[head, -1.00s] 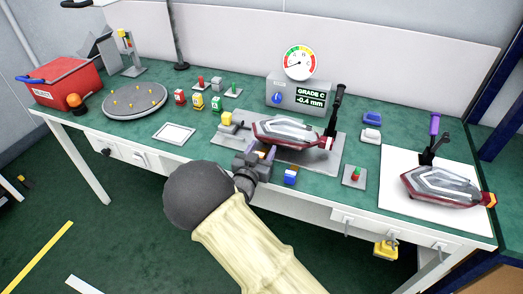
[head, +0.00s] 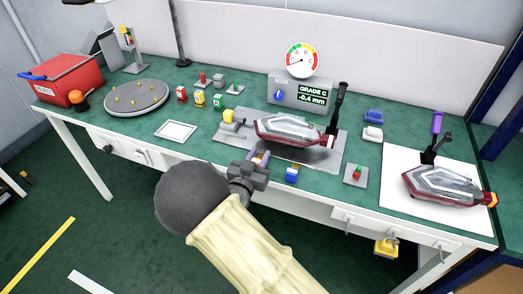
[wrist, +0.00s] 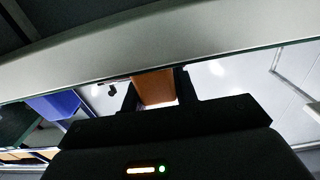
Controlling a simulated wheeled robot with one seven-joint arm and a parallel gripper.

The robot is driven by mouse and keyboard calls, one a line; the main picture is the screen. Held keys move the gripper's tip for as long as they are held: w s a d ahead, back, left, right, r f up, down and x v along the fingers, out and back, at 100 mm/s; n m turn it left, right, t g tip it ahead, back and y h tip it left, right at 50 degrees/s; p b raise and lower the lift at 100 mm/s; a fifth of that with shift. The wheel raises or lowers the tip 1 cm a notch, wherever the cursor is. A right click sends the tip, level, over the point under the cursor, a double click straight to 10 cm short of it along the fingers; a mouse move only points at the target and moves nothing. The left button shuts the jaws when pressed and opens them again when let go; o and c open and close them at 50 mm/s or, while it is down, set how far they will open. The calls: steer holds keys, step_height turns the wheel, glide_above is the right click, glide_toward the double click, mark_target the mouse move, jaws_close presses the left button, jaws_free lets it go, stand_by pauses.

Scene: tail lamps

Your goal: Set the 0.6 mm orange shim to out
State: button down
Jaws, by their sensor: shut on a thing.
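My gripper (head: 257,160) is at the front edge of the bench, just in front of the fixture plate (head: 313,160). In the wrist view an orange piece, which looks like the orange shim (wrist: 153,88), sits between the two dark fingers. They are shut on it. A red and clear tail lamp (head: 290,129) lies on the fixture under a black toggle clamp (head: 335,112). A yellow-topped block (head: 230,117) stands at its left end. The gauge box (head: 300,93) reads "GRADE C -0.4 mm". A blue and white block (head: 292,174) stands right of my gripper.
A second lamp (head: 446,182) lies on a white mat (head: 400,211) at the right. Red (head: 181,95), yellow (head: 199,98) and green (head: 216,103) blocks stand left of the fixture. A round tray (head: 135,106) and red bin (head: 70,82) are farther left.

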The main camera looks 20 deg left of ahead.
steer(key=shift+s+f, duration=0.15)
steer(key=c, duration=1.3)
jaws_free()
steer(key=shift+o, duration=1.1)
steer(key=shift+s, duration=0.15)
steer(key=s+a, duration=0.1)
steer(key=s, duration=1.6)
steer(key=shift+a, duration=0.2)
